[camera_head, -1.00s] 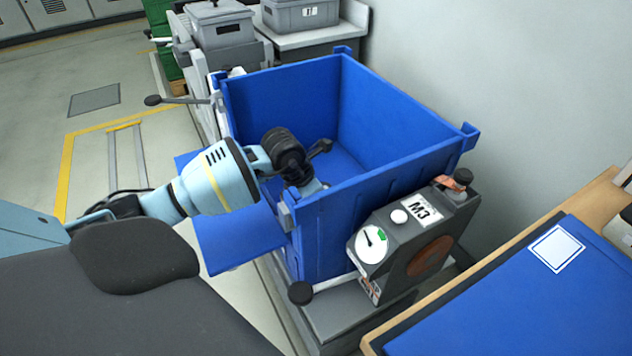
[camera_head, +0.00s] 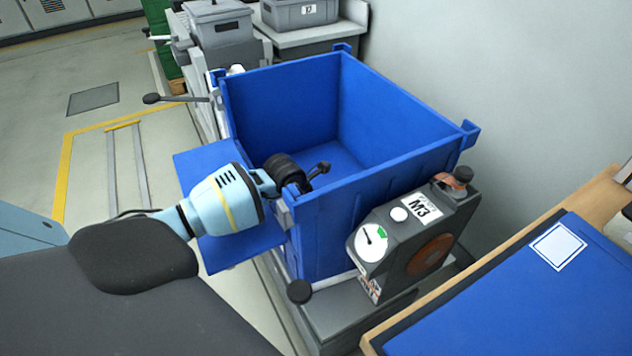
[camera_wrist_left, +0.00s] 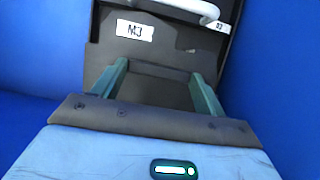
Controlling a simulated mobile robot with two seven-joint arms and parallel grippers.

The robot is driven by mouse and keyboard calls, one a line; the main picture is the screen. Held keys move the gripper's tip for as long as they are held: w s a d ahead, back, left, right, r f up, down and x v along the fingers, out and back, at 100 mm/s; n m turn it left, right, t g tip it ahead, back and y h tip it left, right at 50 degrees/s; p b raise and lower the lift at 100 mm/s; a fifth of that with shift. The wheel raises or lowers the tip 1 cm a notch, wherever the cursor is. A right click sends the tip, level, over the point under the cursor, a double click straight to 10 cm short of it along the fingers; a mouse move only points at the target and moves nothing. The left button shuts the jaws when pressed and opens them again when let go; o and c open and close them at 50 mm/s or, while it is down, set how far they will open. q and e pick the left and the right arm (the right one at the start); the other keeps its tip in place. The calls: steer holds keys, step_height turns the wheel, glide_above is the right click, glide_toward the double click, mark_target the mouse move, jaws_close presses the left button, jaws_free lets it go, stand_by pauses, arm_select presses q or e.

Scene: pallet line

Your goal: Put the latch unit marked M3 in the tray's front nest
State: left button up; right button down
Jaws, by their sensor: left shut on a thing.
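In the left wrist view my left gripper (camera_wrist_left: 160,74) has its two green fingers on either side of a dark grey-brown unit (camera_wrist_left: 100,52) and is shut on it. The unit has a pale handle (camera_wrist_left: 185,8) and a white label that looks like M3, though blurred. Blue surfaces lie on both sides. In the head view my left arm reaches over the low near-left edge of a deep blue bin (camera_head: 395,112); its fingers and the held unit are hidden there. I cannot make out a tray with nests. My right gripper is not in view.
A grey box with a dial (camera_head: 405,238), also labelled M3, stands against the bin's near side. A blue flap (camera_head: 240,248) hangs out at the bin's left. A wooden-edged table with a blue top (camera_head: 520,300) is at right. Grey lidded containers (camera_head: 220,25) stand behind.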

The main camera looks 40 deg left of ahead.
arm_select(q)
steer(key=shift+f, duration=0.1)
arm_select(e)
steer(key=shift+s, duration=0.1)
arm_select(q)
steer(key=o, duration=1.5)
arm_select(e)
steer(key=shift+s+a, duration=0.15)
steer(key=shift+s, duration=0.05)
arm_select(q)
steer(key=shift+r, duration=0.2)
steer(key=p+v, duration=0.1)
steer(key=v, duration=1.1)
steer(key=shift+p, duration=0.3)
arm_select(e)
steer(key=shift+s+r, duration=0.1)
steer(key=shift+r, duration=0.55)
arm_select(q)
steer(key=shift+f, duration=0.1)
